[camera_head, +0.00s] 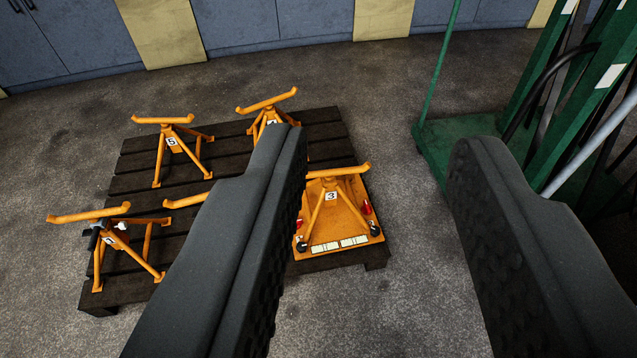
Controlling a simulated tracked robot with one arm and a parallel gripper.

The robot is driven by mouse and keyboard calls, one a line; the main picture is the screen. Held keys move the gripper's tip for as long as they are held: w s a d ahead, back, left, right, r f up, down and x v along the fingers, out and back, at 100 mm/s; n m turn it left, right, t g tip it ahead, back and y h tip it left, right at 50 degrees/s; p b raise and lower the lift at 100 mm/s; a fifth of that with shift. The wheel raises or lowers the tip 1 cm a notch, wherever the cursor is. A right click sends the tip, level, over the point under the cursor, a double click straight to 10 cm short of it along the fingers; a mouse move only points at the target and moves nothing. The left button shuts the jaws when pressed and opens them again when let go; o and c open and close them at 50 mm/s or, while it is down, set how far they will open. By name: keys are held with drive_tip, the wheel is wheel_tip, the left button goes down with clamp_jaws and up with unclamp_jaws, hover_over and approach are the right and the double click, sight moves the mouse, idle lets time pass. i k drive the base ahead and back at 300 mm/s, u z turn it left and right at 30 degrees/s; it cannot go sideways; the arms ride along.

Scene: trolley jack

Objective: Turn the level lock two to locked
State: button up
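My gripper (380,140) is open and empty. Its two dark fingers stand wide apart, with floor between them. An orange stand marked 3 (332,210) is on an orange base plate (328,229) at the pallet's front right corner, between the fingers and beyond them. The plate carries small red parts (366,208), round black parts (375,230) at its front corners, and white label strips (340,243). I cannot tell which part is level lock two. The left finger hides part of the pallet and its stands.
The dark wooden pallet (127,163) also holds a stand marked 5 (172,142), a back stand (267,109) and a front left stand (128,251). A green wheeled frame (440,160) stands at right. Blue cabinets (80,40) line the back. Floor between pallet and frame is clear.

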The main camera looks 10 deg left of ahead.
sight(366, 209)
drive_tip(key=z, duration=0.1)
drive_tip(key=i, duration=1.25)
drive_tip(key=z, duration=0.7)
drive_tip(key=i, duration=0.35)
drive_tip(key=z, duration=0.25)
drive_tip(key=k, duration=0.8)
drive_tip(key=z, duration=0.2)
drive_tip(key=i, duration=0.8)
drive_tip(key=u, duration=0.1)
